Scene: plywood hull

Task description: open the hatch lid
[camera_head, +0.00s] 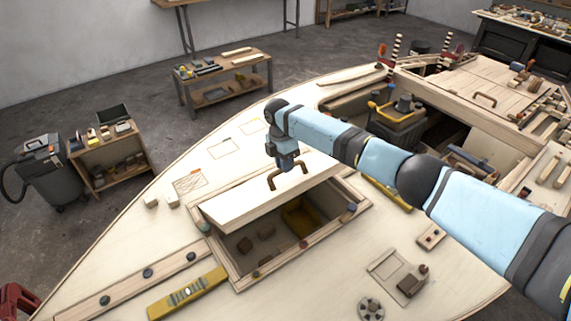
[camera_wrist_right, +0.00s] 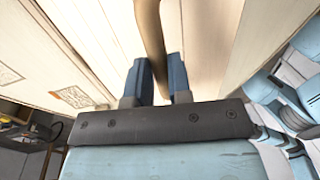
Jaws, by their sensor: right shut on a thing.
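The pale plywood hatch lid (camera_head: 262,191) is tilted up over its framed opening (camera_head: 233,270) in the deck, with a dark gap below its near edge. Its brown curved handle (camera_head: 273,184) stands on the lid's face. My right gripper (camera_head: 287,165) is shut on this handle from above. In the right wrist view, the handle (camera_wrist_right: 149,30) runs between the two blue fingers of the right gripper (camera_wrist_right: 160,80), with the lid's boards behind. My left gripper is not in view.
Inside the opening lie a yellow bin (camera_head: 302,216) and brown blocks. A yellow spirit level (camera_head: 188,293) lies left of the frame. A yellow-and-black tool caddy (camera_head: 398,116) stands to the right, beyond my arm.

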